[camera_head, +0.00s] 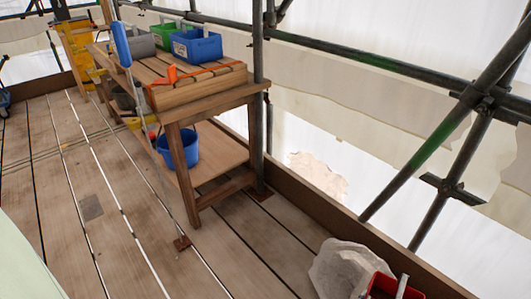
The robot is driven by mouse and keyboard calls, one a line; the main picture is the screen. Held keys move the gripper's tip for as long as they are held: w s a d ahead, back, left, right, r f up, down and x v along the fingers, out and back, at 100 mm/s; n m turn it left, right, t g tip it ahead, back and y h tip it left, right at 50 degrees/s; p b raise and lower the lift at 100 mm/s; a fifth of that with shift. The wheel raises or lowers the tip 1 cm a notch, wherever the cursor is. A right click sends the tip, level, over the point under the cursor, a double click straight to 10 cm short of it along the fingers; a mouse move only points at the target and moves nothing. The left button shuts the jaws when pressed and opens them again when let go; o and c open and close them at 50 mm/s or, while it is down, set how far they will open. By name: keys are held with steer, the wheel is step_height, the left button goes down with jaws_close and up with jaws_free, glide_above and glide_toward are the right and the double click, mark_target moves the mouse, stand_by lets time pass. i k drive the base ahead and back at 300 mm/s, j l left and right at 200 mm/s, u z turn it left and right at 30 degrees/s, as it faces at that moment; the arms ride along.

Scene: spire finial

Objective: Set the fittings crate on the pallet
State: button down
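A slatted wooden platform, which looks like the pallet (208,87), lies on the wooden bench, with an orange strap across it. A blue crate (197,48) with a pale label, a green crate (162,36) and a grey crate (139,45) stand at the far side of the bench top. A red crate (380,290) is at the bottom right, cut off by the picture edge. I cannot tell which one is the fittings crate. My gripper is not in view.
A blue bucket (178,148) sits on the bench's lower shelf (222,152). A long blue-topped tool (122,45) leans at the bench's left. A pale lump (338,270) lies beside the red crate. Scaffold poles (425,155) line the right. The plank floor (95,225) is largely clear.

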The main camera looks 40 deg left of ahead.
mark_target(159, 65)
steer(key=u, duration=1.15)
